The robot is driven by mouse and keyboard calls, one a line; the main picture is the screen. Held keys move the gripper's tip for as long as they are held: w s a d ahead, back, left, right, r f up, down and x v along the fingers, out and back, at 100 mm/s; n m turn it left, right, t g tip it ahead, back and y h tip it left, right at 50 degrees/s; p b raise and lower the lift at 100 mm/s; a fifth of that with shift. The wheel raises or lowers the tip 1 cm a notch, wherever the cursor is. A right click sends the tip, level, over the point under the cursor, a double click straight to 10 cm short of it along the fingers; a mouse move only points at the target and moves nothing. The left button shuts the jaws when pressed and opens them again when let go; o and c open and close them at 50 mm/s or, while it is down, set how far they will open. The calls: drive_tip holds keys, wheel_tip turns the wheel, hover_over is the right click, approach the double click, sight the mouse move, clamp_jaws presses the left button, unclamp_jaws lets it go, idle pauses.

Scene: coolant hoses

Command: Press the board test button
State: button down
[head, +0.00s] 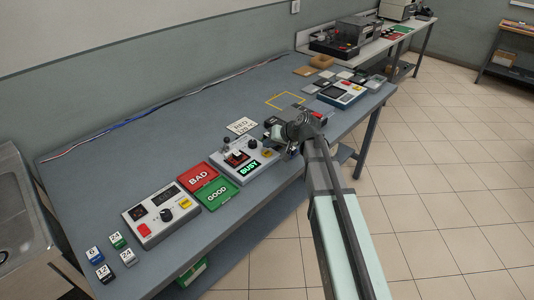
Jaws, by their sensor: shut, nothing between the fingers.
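A light grey tester box (228,168) stands mid-table with a green display reading BUSY (249,168), a dark slot area with a red part (237,157) and a dark knob (253,144). A small yellow button (268,151) seems to sit at its right end, close to my gripper. My gripper (290,146) is shut and empty, at the right end of this box. My own wrist hides part of that end, and I cannot tell whether the fingertips touch anything. Which control is the board test button is not readable from here.
Red BAD (198,178) and green GOOD (217,195) trays lie left of the tester. Another control box (160,213) and several small numbered blocks (118,240) stand further left. A white label card (241,125) lies behind.

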sight(269, 154)
drive_tip(key=shift+r, duration=2.15)
